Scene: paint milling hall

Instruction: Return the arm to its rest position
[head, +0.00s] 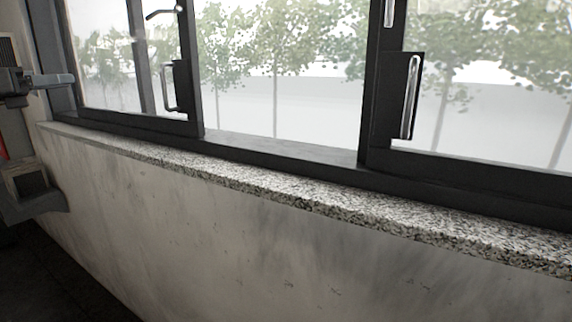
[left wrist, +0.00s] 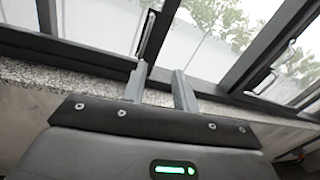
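My left gripper (head: 66,80) shows at the left edge of the head view, in front of the window's left end and above the sill. In the left wrist view its two grey fingers (left wrist: 159,72) stand apart with a clear gap and nothing held between them. Behind them are the dark window frame and the stone sill. Most of my left arm is cut off by the picture edge. My right gripper is in neither view.
A speckled stone sill (head: 290,196) runs along the wall (head: 230,240) under a dark-framed window. The left pane's handle (head: 167,86) and the right pane's handle (head: 410,97) stand out from the frame. The visible sill is bare. Trees show outside.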

